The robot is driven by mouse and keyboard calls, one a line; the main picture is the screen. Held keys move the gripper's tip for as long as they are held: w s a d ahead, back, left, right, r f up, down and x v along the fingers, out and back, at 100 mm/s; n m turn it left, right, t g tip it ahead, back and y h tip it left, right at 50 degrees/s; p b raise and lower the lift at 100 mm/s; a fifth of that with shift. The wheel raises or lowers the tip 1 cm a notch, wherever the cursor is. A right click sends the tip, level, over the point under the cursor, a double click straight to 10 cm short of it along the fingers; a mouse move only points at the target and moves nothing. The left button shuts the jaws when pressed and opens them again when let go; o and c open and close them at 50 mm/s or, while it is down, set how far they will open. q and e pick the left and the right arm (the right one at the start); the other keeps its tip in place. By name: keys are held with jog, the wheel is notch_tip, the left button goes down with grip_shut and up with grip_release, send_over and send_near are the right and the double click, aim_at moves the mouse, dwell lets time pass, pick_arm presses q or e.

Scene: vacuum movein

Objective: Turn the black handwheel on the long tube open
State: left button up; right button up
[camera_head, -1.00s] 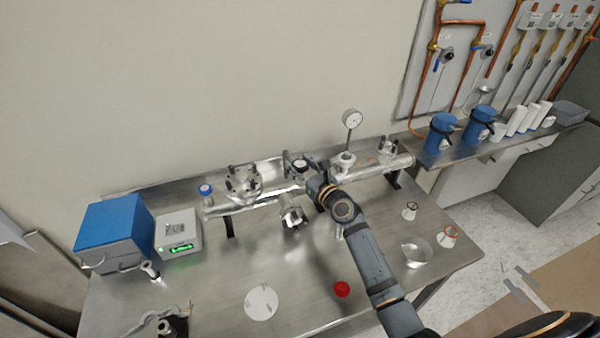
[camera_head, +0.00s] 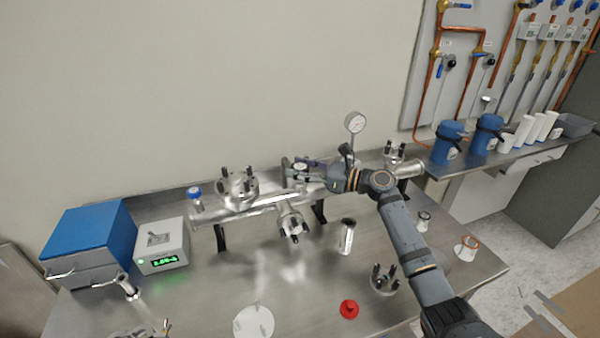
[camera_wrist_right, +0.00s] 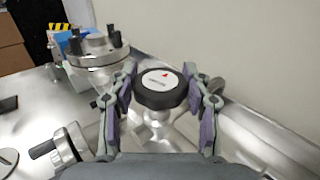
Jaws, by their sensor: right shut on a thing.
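The long steel tube (camera_head: 262,203) lies level on dark stands along the back of the bench. The black handwheel (camera_wrist_right: 160,90), with a white round label and a red mark on top, sits on a silver stem in the right wrist view. It also shows small on the tube in the head view (camera_head: 300,167). My right gripper (camera_wrist_right: 160,92) is shut on the handwheel, one finger on each side of its rim. In the head view my right gripper (camera_head: 306,168) reaches in from the right, partly hiding the tube. My left gripper is not in view.
A flanged port (camera_head: 238,190) stands on the tube left of the wheel. A gauge (camera_head: 355,123) rises behind the arm. A blue-topped box (camera_head: 88,240) and grey display unit (camera_head: 160,248) stand left. Loose fittings and a red cap (camera_head: 349,309) lie in front.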

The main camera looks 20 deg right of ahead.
aim_at(300, 166)
jog(key=shift+f, duration=0.15)
jog(key=o, duration=1.2)
notch_tip(300, 166, up, 10)
jog(key=shift+r, duration=0.1)
